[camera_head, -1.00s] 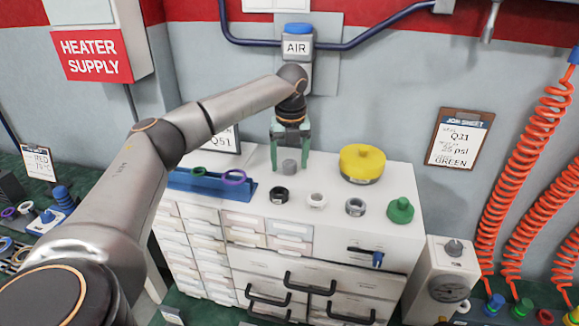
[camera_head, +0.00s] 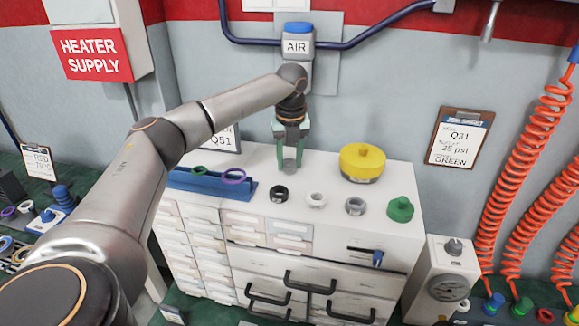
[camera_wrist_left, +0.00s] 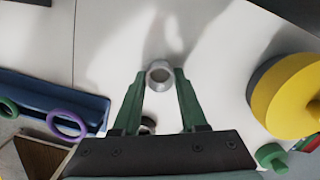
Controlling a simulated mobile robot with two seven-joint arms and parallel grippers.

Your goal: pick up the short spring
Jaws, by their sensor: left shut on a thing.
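The short spring (camera_head: 289,166) is a small grey cylinder at the back of the white cabinet top. It also shows in the left wrist view (camera_wrist_left: 160,74), seen end-on as a grey ring. My left gripper (camera_head: 290,163) points down with its green fingers on either side of the spring and is shut on it. In the left wrist view its fingertips (camera_wrist_left: 160,78) touch the spring's sides. Whether the spring's base still touches the cabinet top is hard to tell. My right gripper is not in view.
On the cabinet (camera_head: 330,238) stand a black ring (camera_head: 279,194), a white ring (camera_head: 316,200), a grey ring (camera_head: 355,206), a green knobbed part (camera_head: 400,209) and a large yellow part (camera_head: 362,163). A blue tray (camera_head: 207,184) with rings lies left. Orange coiled hoses (camera_head: 530,150) hang right.

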